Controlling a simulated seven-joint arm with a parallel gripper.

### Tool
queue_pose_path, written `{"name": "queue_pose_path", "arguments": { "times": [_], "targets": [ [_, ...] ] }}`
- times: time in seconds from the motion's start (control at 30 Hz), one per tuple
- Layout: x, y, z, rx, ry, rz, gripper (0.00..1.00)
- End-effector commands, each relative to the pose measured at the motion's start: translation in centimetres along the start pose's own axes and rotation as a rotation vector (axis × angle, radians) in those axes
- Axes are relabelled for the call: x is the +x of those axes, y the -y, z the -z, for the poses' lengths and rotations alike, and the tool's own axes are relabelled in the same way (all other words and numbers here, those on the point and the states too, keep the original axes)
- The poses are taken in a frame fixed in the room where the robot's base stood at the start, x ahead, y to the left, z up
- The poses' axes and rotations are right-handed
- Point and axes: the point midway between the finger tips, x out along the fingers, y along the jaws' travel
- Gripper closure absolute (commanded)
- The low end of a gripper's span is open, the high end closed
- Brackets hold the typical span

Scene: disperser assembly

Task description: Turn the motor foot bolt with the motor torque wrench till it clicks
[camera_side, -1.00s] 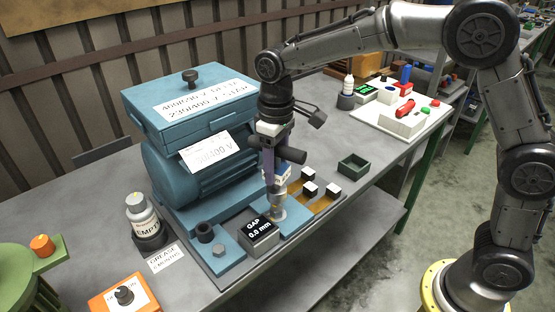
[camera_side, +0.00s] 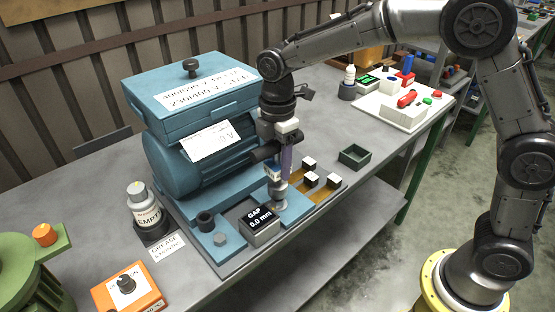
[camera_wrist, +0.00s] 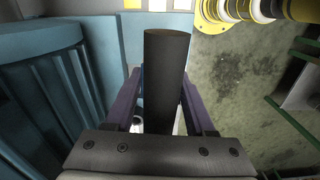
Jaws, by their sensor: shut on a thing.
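My gripper (camera_side: 284,160) points down at the front right of the blue motor (camera_side: 205,165) and is shut on the dark handle of the motor torque wrench. In the wrist view the handle of the motor torque wrench (camera_wrist: 166,75) stands between the two purple fingers of my gripper (camera_wrist: 160,100). In the side view the wrench's metal lower end (camera_side: 278,192) reaches down to the blue motor foot (camera_side: 292,207). The foot bolt under it is hidden.
A gap display (camera_side: 260,225) reading 0.0 mm stands close left of the wrench. Several white-topped blocks (camera_side: 310,163) and a green tray (camera_side: 354,156) lie to the right. A grease bottle (camera_side: 144,208) and an orange dial box (camera_side: 128,287) stand at the left.

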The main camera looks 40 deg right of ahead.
Motion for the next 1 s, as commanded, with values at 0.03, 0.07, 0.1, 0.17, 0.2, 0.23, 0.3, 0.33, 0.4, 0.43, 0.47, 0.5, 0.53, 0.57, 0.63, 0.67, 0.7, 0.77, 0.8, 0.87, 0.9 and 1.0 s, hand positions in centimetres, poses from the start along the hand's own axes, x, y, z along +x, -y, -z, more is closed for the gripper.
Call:
{"name": "queue_pose_path", "arguments": {
  "times": [0.03, 0.07, 0.1, 0.17, 0.2, 0.23, 0.3, 0.33, 0.4, 0.43, 0.47, 0.5, 0.53, 0.57, 0.63, 0.67, 0.7, 0.77, 0.8, 0.87, 0.9, 1.0],
  "targets": [
    [-0.14, -0.09, 0.04, -0.054, -0.002, -0.005, 1.0],
    [-0.11, -0.09, 0.04, -0.09, -0.002, -0.005, 1.0],
    [-0.07, -0.1, 0.04, -0.137, -0.002, -0.006, 1.0],
    [-0.02, -0.1, 0.04, -0.208, -0.001, -0.006, 1.0],
    [0.02, -0.09, 0.04, -0.255, -0.001, -0.006, 1.0],
    [0.05, -0.09, 0.04, -0.29, -0.001, -0.005, 1.0],
    [0.11, -0.09, 0.03, -0.369, -0.001, -0.005, 1.0],
    [0.14, -0.09, 0.03, -0.401, -0.001, -0.005, 1.0],
    [0.18, -0.09, 0.03, -0.469, -0.001, -0.006, 1.0],
    [0.19, -0.09, 0.03, -0.495, -0.001, -0.006, 1.0],
    [0.21, -0.09, 0.03, -0.52, -0.001, -0.006, 1.0],
    [0.22, -0.09, 0.03, -0.549, 0.0, -0.006, 1.0],
    [0.23, -0.09, 0.03, -0.568, 0.0, -0.006, 1.0],
    [0.24, -0.09, 0.03, -0.585, 0.0, -0.006, 1.0],
    [0.26, -0.09, 0.03, -0.616, 0.0, -0.006, 1.0],
    [0.27, -0.08, 0.03, -0.627, 0.0, -0.006, 1.0],
    [0.27, -0.08, 0.03, -0.637, 0.0, -0.006, 1.0],
    [0.28, -0.08, 0.03, -0.646, 0.0, -0.006, 1.0],
    [0.28, -0.08, 0.03, -0.649, 0.0, -0.006, 1.0],
    [0.28, -0.08, 0.03, -0.651, 0.0, -0.006, 1.0],
    [0.28, -0.08, 0.03, -0.651, 0.0, -0.006, 1.0],
    [0.29, -0.08, 0.03, -0.65, 0.0, -0.006, 1.0]
  ]
}}
